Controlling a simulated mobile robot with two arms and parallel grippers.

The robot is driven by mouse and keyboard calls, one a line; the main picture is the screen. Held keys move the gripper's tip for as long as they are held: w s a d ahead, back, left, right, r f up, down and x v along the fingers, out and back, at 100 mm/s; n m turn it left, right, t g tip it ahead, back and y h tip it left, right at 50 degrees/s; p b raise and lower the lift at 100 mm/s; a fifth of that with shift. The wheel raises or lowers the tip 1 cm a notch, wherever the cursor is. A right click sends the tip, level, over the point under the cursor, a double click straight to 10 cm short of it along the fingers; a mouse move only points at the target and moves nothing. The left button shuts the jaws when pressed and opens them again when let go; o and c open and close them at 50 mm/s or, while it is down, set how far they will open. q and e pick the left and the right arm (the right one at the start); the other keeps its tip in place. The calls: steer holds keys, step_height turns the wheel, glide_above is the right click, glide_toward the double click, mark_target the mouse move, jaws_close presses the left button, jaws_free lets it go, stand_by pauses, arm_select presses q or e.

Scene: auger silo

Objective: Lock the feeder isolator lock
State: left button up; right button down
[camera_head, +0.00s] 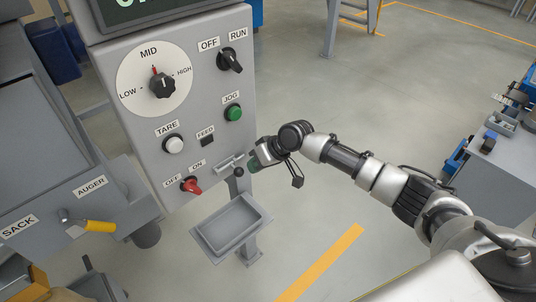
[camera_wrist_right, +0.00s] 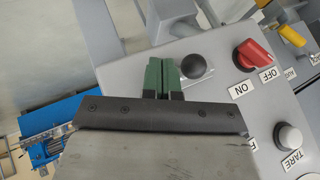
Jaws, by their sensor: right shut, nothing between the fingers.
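The grey control panel (camera_head: 200,118) carries a red rotary handle (camera_head: 191,186) low down, beside OFF and ON labels. The red handle also shows in the right wrist view (camera_wrist_right: 255,54). To its right, at the panel's lower corner, is a grey bar fitting (camera_head: 230,162) with a black ball knob (camera_head: 238,172). The ball knob shows in the wrist view (camera_wrist_right: 194,66) just right of the fingertips. No label names either one as the isolator lock. My right gripper (camera_head: 254,164) is shut and empty, its green fingers together beside the ball knob; whether they touch it is unclear.
A grey tray (camera_head: 205,243) on a post stands below the panel. A TARE button (camera_head: 173,145), a green JOG button (camera_head: 233,113) and a mode dial (camera_head: 162,86) are higher up. A yellow-handled lever (camera_head: 98,226) is at lower left.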

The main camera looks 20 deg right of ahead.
mark_target(242, 173)
steer(key=shift+s+a+r, duration=0.1)
steer(key=shift+a+r, duration=0.05)
steer(key=shift+a, duration=0.4)
steer(key=a+p, duration=0.1)
steer(key=s+a+p, duration=0.1)
steer(key=a, duration=0.1)
steer(key=shift+s+r, duration=0.1)
steer(key=shift+a, duration=0.25)
steer(key=shift+d, duration=0.1)
